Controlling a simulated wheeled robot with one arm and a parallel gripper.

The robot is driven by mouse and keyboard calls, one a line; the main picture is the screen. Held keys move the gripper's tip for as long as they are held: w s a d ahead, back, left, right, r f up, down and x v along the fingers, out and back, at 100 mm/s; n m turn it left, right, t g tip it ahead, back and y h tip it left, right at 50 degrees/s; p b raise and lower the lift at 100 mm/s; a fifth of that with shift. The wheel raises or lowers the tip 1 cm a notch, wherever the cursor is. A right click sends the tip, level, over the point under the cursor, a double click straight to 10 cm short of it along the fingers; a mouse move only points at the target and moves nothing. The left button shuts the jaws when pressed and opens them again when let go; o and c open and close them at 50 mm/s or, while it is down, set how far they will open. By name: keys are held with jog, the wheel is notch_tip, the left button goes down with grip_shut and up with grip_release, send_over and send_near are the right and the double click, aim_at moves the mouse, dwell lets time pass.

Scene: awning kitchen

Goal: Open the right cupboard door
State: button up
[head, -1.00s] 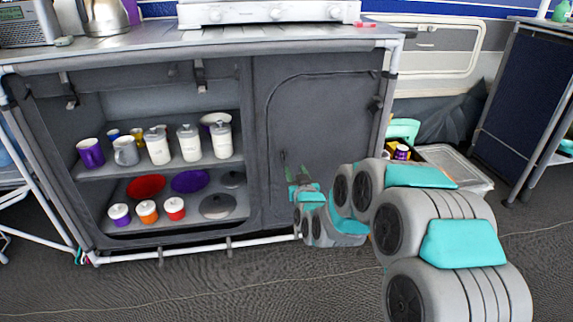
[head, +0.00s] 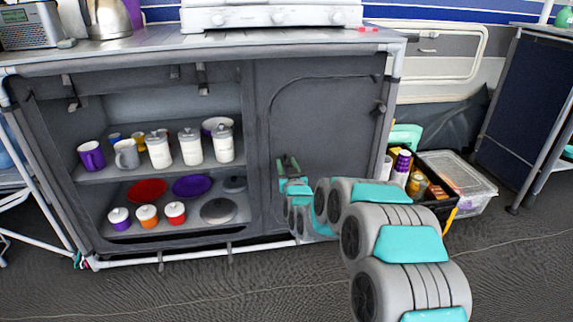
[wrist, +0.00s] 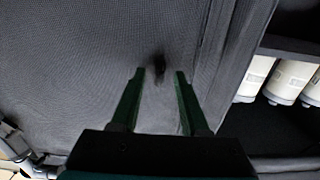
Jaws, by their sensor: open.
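The right cupboard door (head: 325,115) is a grey fabric panel with a curved seam, closed over the right part of the cupboard. It fills the left and middle of the wrist view (wrist: 70,60). A small dark tab or mark (wrist: 158,66) sits on the fabric just ahead of my fingertips; I cannot tell exactly what it is. My gripper (head: 289,163) is in front of the door's left part, near the divider. In the wrist view my gripper (wrist: 160,72) is open, its two green fingers apart with nothing held between them.
The open left compartment holds jars (head: 190,147), mugs and plates on shelves. A stove (head: 270,17) and a kettle stand on the top. A black crate (head: 440,205) and a clear box (head: 465,185) are on the floor at right.

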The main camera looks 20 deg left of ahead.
jog(key=shift+w+a, duration=0.2)
jog(key=shift+w, duration=0.2)
jog(key=shift+c, duration=0.2)
grip_shut()
dwell(1.0)
